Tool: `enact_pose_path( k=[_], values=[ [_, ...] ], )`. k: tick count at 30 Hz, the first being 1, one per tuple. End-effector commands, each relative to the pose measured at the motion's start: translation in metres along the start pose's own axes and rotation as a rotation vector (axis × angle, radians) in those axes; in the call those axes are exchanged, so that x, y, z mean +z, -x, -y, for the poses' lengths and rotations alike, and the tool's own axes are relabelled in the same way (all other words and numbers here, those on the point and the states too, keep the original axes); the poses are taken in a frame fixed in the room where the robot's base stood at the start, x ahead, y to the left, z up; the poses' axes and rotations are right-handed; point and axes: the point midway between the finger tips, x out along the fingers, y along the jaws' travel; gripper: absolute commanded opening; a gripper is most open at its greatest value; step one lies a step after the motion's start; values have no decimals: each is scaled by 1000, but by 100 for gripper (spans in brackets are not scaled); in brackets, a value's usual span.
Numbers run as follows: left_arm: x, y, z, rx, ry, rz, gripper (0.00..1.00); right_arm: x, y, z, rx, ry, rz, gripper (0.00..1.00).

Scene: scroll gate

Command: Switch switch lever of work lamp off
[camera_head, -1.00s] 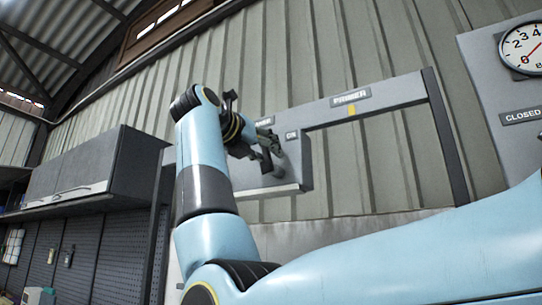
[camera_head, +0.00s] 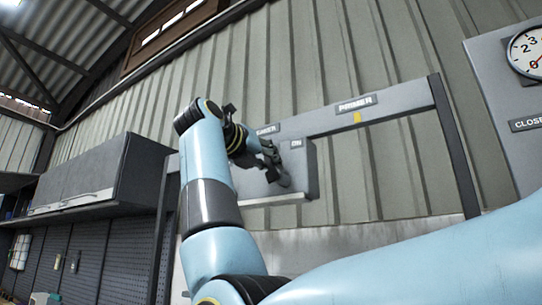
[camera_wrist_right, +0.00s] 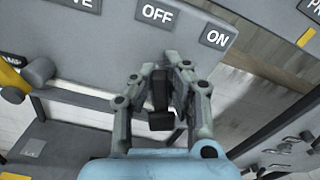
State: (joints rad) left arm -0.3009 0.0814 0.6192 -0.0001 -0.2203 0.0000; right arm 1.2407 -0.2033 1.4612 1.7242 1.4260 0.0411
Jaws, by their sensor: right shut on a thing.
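My right gripper (camera_head: 280,178) reaches up to a grey switch box (camera_head: 308,165) on the rack in the head view. In the right wrist view the gripper (camera_wrist_right: 163,85) has its two fingers closed around a dark switch lever (camera_wrist_right: 160,118). The panel above it carries an OFF label (camera_wrist_right: 157,13) and an ON label (camera_wrist_right: 215,38) to its right. The fingers hide much of the lever, and I cannot tell which label it points to. The lamp is not recognisable in either view. My left gripper is out of view.
A frame bar with a PRIMER label (camera_head: 355,104) runs right from the switch box. A panel with a gauge (camera_head: 528,50) stands at the far right. A grey cabinet (camera_head: 90,175) hangs at left. In the wrist view a grey knob (camera_wrist_right: 38,70) sits left of the gripper.

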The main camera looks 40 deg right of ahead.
Motion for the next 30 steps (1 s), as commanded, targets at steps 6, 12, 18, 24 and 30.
enact_pose_path(
  k=[6,12,18,24,30],
  values=[
    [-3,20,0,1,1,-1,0,0,0,-11,3,232,-3,0],
    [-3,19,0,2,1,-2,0,-2,0,-12,3,252,-2,0],
    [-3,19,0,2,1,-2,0,-2,0,-12,3,251,-2,21],
    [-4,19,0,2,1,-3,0,-2,0,-12,2,249,-2,38],
    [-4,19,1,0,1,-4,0,0,0,-11,2,247,-1,38]
  ],
)
